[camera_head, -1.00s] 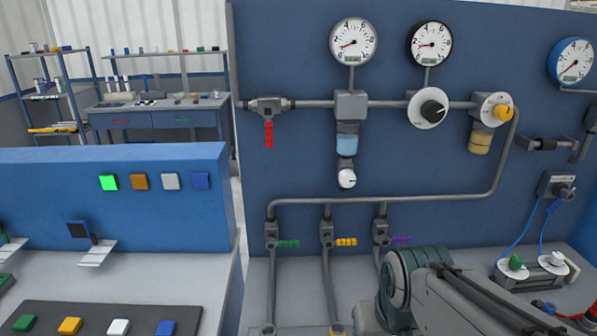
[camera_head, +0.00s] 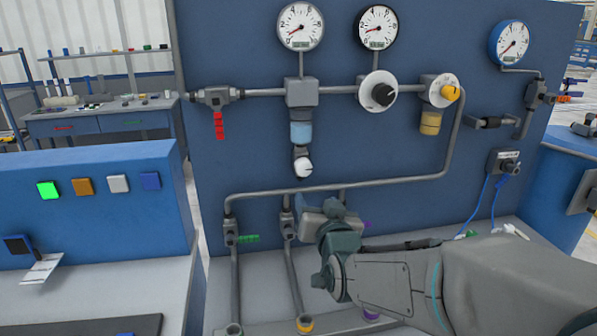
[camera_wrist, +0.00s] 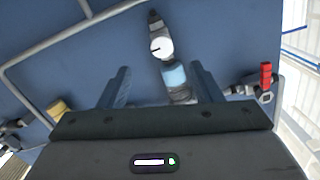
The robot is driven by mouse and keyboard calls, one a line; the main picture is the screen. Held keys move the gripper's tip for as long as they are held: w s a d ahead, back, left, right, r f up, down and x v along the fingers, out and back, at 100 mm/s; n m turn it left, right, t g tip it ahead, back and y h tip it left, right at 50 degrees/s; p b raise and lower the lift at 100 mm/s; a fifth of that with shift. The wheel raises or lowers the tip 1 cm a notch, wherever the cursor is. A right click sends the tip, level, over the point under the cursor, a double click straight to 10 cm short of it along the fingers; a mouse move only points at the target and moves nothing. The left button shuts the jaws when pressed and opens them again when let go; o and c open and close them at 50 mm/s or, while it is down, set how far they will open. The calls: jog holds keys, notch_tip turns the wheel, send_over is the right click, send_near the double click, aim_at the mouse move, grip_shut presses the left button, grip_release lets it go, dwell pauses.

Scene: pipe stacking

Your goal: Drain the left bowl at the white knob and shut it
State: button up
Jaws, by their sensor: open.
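The white knob (camera_head: 303,167) is at the bottom of the left bowl (camera_head: 301,133), a clear blue cup under a grey block on the upper pipe. In the wrist view the white knob (camera_wrist: 161,47) and blue bowl (camera_wrist: 173,76) appear upside down, framed between the two fingers of my gripper (camera_wrist: 160,80). The gripper is open and empty, and it stands back from the knob. In the head view my arm reaches in from the lower right, with its hand below and right of the knob. The fingers are hard to make out there.
A second, yellowish bowl (camera_head: 430,122) hangs to the right under a yellow knob (camera_head: 450,93). A red lever (camera_head: 219,125) hangs at the left. A lower pipe (camera_head: 340,187) runs beneath the white knob, above a green-handled valve (camera_head: 232,236). Gauges sit above.

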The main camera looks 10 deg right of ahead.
aim_at(305, 169)
jog(key=shift+t, duration=0.4)
jog(key=w+p, duration=0.1)
jog(key=w, duration=0.3)
jog(key=w+p, duration=0.2)
jog(key=w, duration=0.3)
jog(key=w+p, duration=0.1)
jog(key=w, duration=0.4)
jog(key=shift+r, duration=0.4)
jog(key=c, duration=1)
